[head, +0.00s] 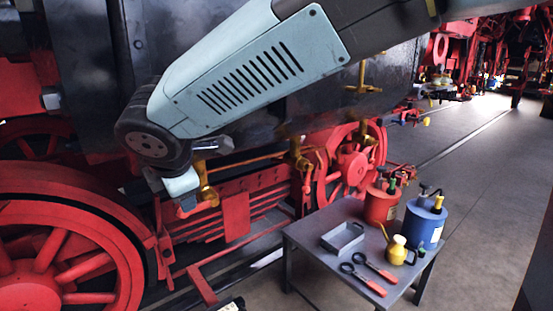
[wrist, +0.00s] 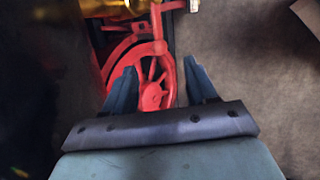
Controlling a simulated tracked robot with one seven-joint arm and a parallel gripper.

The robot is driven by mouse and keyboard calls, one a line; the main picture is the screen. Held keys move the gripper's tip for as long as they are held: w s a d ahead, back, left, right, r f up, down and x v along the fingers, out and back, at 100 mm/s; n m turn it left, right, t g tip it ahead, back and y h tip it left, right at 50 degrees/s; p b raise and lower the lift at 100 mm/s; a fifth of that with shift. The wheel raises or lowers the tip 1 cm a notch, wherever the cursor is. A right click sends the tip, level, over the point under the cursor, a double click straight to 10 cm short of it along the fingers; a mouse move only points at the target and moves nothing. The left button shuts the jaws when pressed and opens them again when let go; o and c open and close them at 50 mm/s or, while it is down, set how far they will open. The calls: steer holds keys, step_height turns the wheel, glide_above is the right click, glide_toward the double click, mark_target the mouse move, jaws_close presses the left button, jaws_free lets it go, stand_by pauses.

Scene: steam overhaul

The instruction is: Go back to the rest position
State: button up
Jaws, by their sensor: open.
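My arm reaches from the upper right of the head view across to the left, in front of the locomotive. My gripper shows in the wrist view (wrist: 162,85) with its two blue-grey fingers spread apart and nothing between them. Beyond the fingers is a red spoked wheel (wrist: 152,95), below a blurred yellow brass part (wrist: 115,8). In the head view my wrist end hangs beside a brass fitting (head: 207,193) on the locomotive's side; the fingertips are hard to make out there, and I cannot tell whether they touch it.
A grey table (head: 330,262) at lower right bears a red can (head: 381,205), a blue can (head: 422,226), a yellow oil can (head: 397,250), a small grey tray (head: 343,237) and red-handled tools (head: 372,287). Large red wheels (head: 50,250) stand at left. The floor (head: 480,170) at right is clear.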

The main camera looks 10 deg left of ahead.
steer(key=w+d+r+m+h, duration=0.15)
steer(key=d+m, duration=0.25)
steer(key=d, duration=0.5)
steer(key=w+d+m+h, duration=0.1)
steer(key=w+d+m, duration=0.25)
steer(key=d, duration=0.45)
steer(key=w+d+r+m+h, duration=0.1)
steer(key=w+d+m, duration=0.1)
steer(key=d+m, duration=0.5)
steer(key=s+d+m, duration=0.3)
steer(key=d+m, duration=0.1)
steer(key=d, duration=0.4)
steer(key=s+d+f+m, duration=0.1)
steer(key=s+d+m, duration=0.2)
steer(key=d, duration=0.4)
steer(key=s+d+m+g, duration=0.1)
steer(key=s+d+m, duration=0.2)
steer(key=d+m, duration=0.2)
steer(key=d, duration=0.3)
steer(key=shift+s+d+f, duration=0.3)
steer(key=shift+s+f, duration=0.05)
steer(key=shift+f, duration=0.05)
steer(key=shift+s+d+f+m+y, duration=0.1)
steer(key=shift+s+d+m+y, duration=0.15)
steer(key=shift+s, duration=0.05)
steer(key=shift+c, duration=0.5)
steer(key=shift+s, duration=0.1)
steer(key=shift+c, duration=0.8)
steer(key=shift+d, duration=0.2)
